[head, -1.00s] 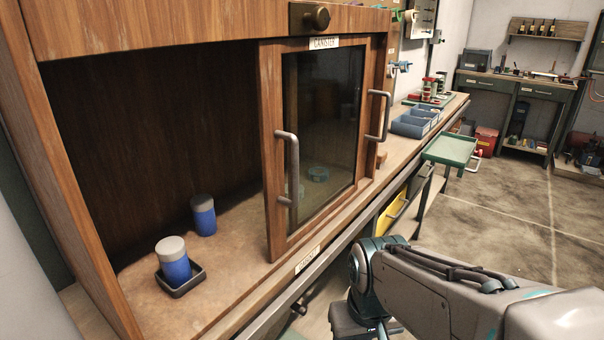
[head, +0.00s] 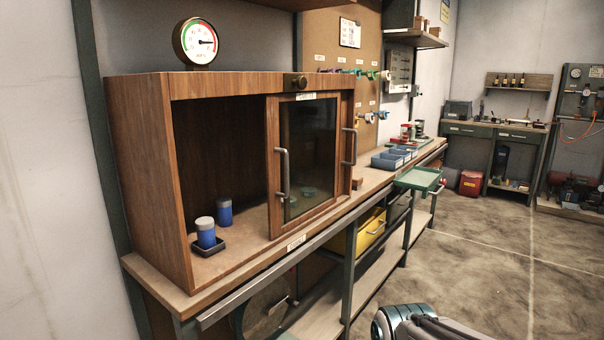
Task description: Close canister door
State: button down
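The canister cabinet (head: 138,150) is a wooden box on the bench, with its left half open. Its sliding door, a wood frame (head: 274,170) with dark glass, stands at the right half and carries a vertical metal handle (head: 283,174). A second handle (head: 349,146) shows at the right side of the cabinet front. Inside the open left part are two blue canisters with grey lids: one (head: 206,236) in a small black tray (head: 213,248), one (head: 225,213) behind it. My gripper is out of view; only part of my arm shows at the bottom.
A round gauge (head: 196,43) stands on the cabinet top. Blue bins (head: 390,160) and a green tray (head: 418,179) are to the right along the bench. Floor at right is open.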

aim_at(271, 101)
jog(key=z, duration=0.65)
jog(key=i, duration=1.15)
